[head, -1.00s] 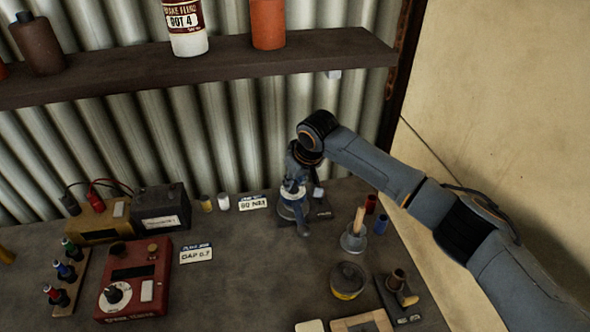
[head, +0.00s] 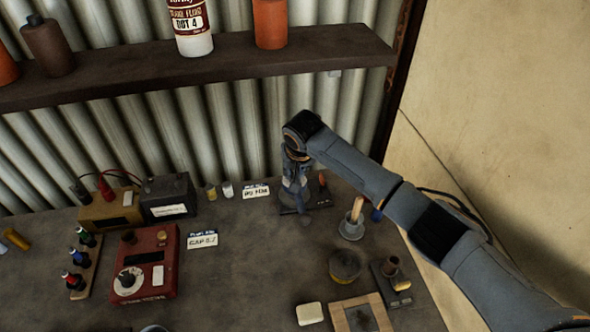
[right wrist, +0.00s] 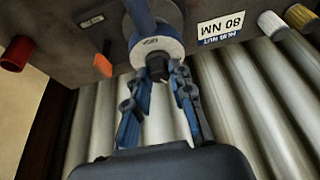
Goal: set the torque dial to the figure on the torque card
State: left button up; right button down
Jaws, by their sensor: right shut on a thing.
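The torque dial (right wrist: 157,48) is a round part with a white ring and a black knob (right wrist: 157,68), on a dark stand at the back of the bench. My right gripper (right wrist: 157,78) has its blue fingers either side of the black knob, shut on it. In the head view my right gripper (head: 296,190) comes down over the dial and hides most of it. The torque card (head: 256,191) stands just left; in the right wrist view the card (right wrist: 220,27) reads upside down, "HUB NUT 80 NM". The dial's setting is not legible. My left gripper is not in view.
An orange tab (right wrist: 102,65) stands beside the dial. A red box with a knob (head: 147,262) and a "GAP 0.7" card (head: 202,239) are at left. A brush in a pot (head: 352,220) and a round tin (head: 345,265) stand right. The bench's middle is clear.

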jog(key=c, duration=1.2)
grip_release()
jog(key=shift+o, duration=0.2)
jog(key=v, duration=1.1)
jog(key=shift+r, duration=0.4)
jog(key=shift+s+d, duration=0.1)
jog(key=shift+s, duration=0.05)
